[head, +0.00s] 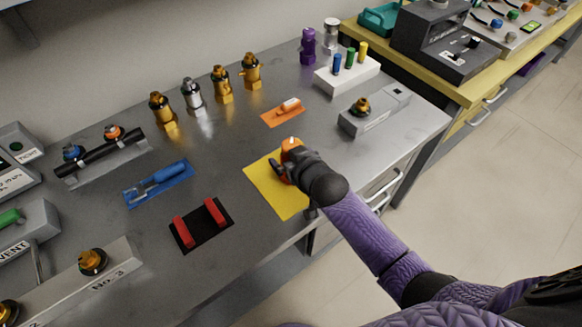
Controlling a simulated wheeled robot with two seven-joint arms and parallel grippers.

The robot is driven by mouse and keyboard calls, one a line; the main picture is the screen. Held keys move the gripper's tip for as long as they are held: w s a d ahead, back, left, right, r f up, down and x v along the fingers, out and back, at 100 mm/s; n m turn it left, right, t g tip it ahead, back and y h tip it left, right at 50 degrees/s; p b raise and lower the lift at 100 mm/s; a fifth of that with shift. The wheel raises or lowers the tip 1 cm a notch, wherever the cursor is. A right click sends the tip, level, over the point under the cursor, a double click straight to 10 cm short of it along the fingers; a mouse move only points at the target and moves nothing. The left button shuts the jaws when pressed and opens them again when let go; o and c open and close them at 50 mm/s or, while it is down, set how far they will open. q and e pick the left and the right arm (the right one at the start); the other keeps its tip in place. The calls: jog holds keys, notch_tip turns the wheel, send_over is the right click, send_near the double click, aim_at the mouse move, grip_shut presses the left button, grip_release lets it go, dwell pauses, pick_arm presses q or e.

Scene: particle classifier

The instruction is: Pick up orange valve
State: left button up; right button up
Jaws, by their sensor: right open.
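An orange valve-like piece (291,144) with a small white tip shows at the upper part of the yellow mat (262,180). My right gripper (281,163) is at this piece, over the mat, with its dark fingers beside and partly in front of it. It is open; whether the fingers touch the piece cannot be told. The piece's lower part is hidden by the gripper. Another orange valve (113,132) sits beside a blue valve (72,152) on a black pipe (98,158) at the left. My left gripper is not in view.
Several brass and silver fittings (221,86) stand at the back. A blue mat (158,184) with a blue tool, a black mat with red blocks (202,224) and an orange mat (272,117) lie nearby. A grey block (380,113) stands right. The table's front edge is close.

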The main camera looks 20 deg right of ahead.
grip_shut()
dwell(0.3)
jog(key=shift+r, duration=0.1)
